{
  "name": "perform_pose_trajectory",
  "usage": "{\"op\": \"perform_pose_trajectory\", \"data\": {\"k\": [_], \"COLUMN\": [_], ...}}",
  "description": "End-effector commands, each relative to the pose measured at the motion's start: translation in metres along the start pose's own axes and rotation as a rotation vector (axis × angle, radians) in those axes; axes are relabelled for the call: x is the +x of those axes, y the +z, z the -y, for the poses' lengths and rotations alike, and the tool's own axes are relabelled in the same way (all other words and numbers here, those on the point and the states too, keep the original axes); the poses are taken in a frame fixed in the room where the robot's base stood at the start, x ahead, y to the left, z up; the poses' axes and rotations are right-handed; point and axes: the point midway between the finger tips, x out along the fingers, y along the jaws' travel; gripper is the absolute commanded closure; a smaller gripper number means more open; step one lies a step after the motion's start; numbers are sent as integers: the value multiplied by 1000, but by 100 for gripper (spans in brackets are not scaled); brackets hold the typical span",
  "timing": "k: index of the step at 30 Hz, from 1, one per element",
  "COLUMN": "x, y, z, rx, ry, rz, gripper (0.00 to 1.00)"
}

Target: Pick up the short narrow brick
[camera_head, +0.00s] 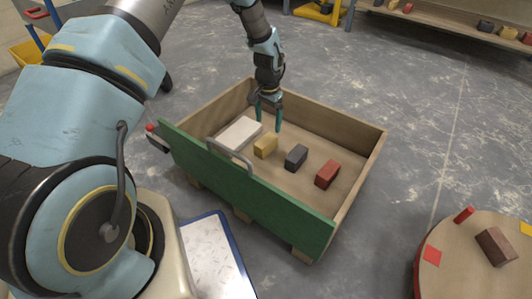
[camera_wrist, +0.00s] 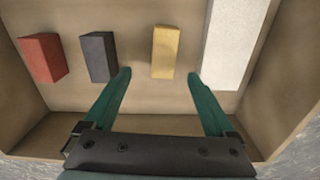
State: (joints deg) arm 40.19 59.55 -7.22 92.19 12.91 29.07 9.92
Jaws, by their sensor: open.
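Three bricks lie in a row in a wooden box with a green front: yellow (camera_head: 265,146), dark grey (camera_head: 296,157) and red (camera_head: 327,174). In the wrist view the yellow brick (camera_wrist: 165,52) looks narrowest, beside the grey brick (camera_wrist: 98,56) and the red brick (camera_wrist: 42,58). No label shows which one is the short narrow brick. My gripper (camera_head: 265,125) is open and empty above the box, behind the yellow brick. In the wrist view its fingertips (camera_wrist: 160,74) are spread wider than the yellow brick, which lies between and beyond them, apparently untouched.
A long white slab (camera_wrist: 230,38) lies in the box beside the yellow brick. The box walls (camera_head: 355,180) and green front with its handle (camera_head: 229,157) surround the bricks. A round table (camera_head: 465,275) with a brown block stands at right. Open floor surrounds the box's right side.

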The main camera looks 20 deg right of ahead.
Motion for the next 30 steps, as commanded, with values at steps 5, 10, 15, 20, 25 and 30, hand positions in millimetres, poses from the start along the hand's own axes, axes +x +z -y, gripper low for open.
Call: {"op": "perform_pose_trajectory", "data": {"k": [5,10,15,20,25,30], "x": [24,50,60,82,104,106], "y": [0,0,0,2,2,2], "z": [0,0,2,6,8,8], "rx": [2,2,1,0,0,1], "ry": [1,1,0,1,0,0], "rz": [2,1,-1,1,1,0], "gripper": [10,10,10,10,10,10]}}
